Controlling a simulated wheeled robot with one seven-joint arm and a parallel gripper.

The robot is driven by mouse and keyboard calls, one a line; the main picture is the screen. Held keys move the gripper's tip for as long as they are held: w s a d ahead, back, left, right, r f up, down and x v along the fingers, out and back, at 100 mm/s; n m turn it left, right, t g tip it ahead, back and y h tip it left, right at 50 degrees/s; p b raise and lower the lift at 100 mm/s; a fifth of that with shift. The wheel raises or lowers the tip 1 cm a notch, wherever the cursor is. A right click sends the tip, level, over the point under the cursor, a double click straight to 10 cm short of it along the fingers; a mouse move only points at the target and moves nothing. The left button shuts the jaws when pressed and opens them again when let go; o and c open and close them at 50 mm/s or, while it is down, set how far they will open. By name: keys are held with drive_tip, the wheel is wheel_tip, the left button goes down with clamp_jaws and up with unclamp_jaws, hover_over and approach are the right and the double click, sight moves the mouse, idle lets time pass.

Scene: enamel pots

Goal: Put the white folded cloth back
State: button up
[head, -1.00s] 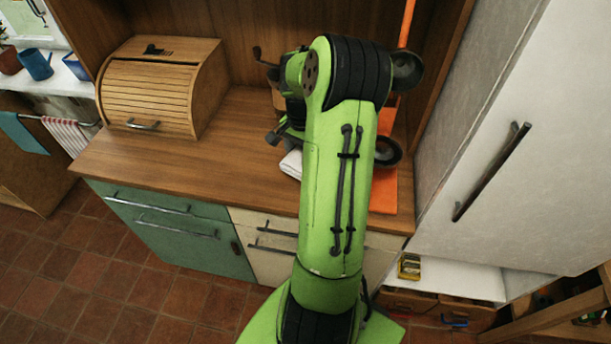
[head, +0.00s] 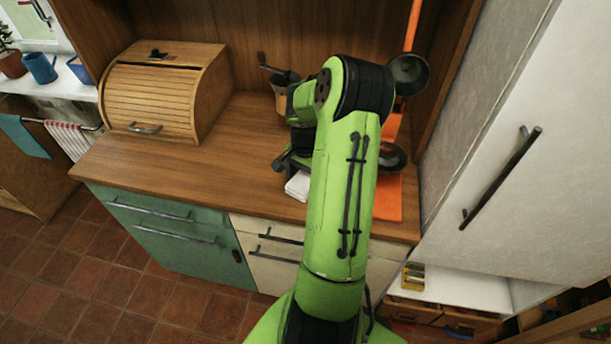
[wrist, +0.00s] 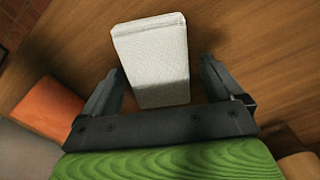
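The white folded cloth (head: 298,186) lies on the wooden counter, partly hidden behind my arm in the head view. In the wrist view the cloth (wrist: 152,60) is a pale textured block running from ahead of my gripper back between its fingers. My gripper (wrist: 162,66) is open, with one finger on each side of the cloth and a visible gap on both sides. In the head view my gripper (head: 282,164) is low over the counter right at the cloth, mostly hidden by the arm.
A roll-top bread box (head: 155,95) stands at the counter's left. A coffee grinder (head: 282,80) is behind my gripper. An orange board (head: 388,200) and dark pans (head: 408,72) are to the right. A white cabinet door (head: 510,120) closes off the right side. The counter's front left is clear.

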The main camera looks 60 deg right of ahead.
sight(306, 178)
wheel_tip(306, 178, up, 12)
drive_tip(key=p, duration=0.3)
drive_tip(key=w+a+r+n+h, duration=0.1)
drive_tip(key=w+a+r+n, duration=0.15)
drive_tip(key=a+r, duration=0.3)
drive_tip(key=a+r+n+t+h, duration=0.15)
drive_tip(key=a+r+n, duration=0.4)
drive_tip(key=a, duration=0.65)
drive_tip(key=s+a+r+n+t+y, duration=0.1)
drive_tip(key=s+a+n+t, duration=0.3)
drive_tip(key=s+a+n, duration=0.5)
drive_tip(key=s+a+y, duration=0.1)
drive_tip(key=s+a, duration=0.1)
drive_tip(key=a, duration=0.3)
drive_tip(key=shift+s+r+n, duration=0.15)
drive_tip(key=shift+r+n, duration=0.05)
drive_tip(key=shift+n, duration=0.2)
drive_tip(key=shift+y, duration=0.25)
